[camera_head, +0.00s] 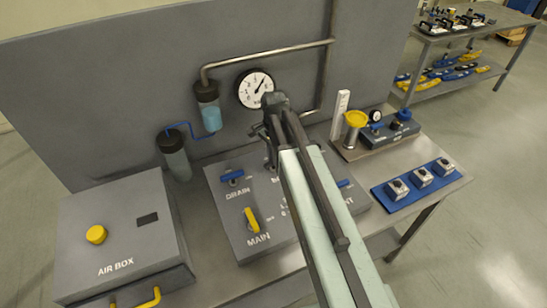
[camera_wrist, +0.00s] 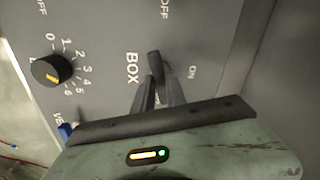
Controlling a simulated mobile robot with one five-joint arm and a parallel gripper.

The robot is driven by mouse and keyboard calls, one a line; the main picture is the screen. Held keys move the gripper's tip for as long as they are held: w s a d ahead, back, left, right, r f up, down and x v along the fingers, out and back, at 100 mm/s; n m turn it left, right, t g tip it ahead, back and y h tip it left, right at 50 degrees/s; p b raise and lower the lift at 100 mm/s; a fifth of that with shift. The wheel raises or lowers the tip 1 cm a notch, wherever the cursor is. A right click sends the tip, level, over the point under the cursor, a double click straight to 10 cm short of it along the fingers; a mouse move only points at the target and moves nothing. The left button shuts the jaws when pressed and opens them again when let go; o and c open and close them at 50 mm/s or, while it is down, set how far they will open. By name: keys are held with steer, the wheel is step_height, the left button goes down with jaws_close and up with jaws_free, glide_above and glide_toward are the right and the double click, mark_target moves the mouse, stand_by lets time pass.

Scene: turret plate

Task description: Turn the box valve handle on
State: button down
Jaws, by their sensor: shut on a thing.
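The box valve handle (camera_wrist: 155,65) is a short dark lever on the grey panel (camera_wrist: 105,30) in the wrist view. It stands between the BOX label and the ON mark, and its free end points up the picture toward the OFF mark, leaning slightly left. My gripper (camera_wrist: 158,92) is shut on it, with one finger on each side. The fingers and the gripper body hide its lower part. In the head view my arm covers this handle and part of the valve panel (camera_head: 228,198).
A black numbered knob (camera_wrist: 52,71) and a blue handle (camera_wrist: 66,131) sit left of my gripper. The head view shows the yellow MAIN handle (camera_head: 252,219), blue DRAIN handle (camera_head: 232,175), round gauge (camera_head: 255,89), air box (camera_head: 118,230) and blue tray (camera_head: 420,202).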

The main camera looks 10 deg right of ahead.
steer(key=n, duration=1.1)
steer(key=shift+n, duration=1.8)
steer(key=c, duration=1.4)
jaws_free()
steer(key=shift+o, duration=0.2)
steer(key=shift+r, duration=0.1)
step_height(320, 180, up, 8)
steer(key=p, duration=0.8)
steer(key=shift+f, duration=0.2)
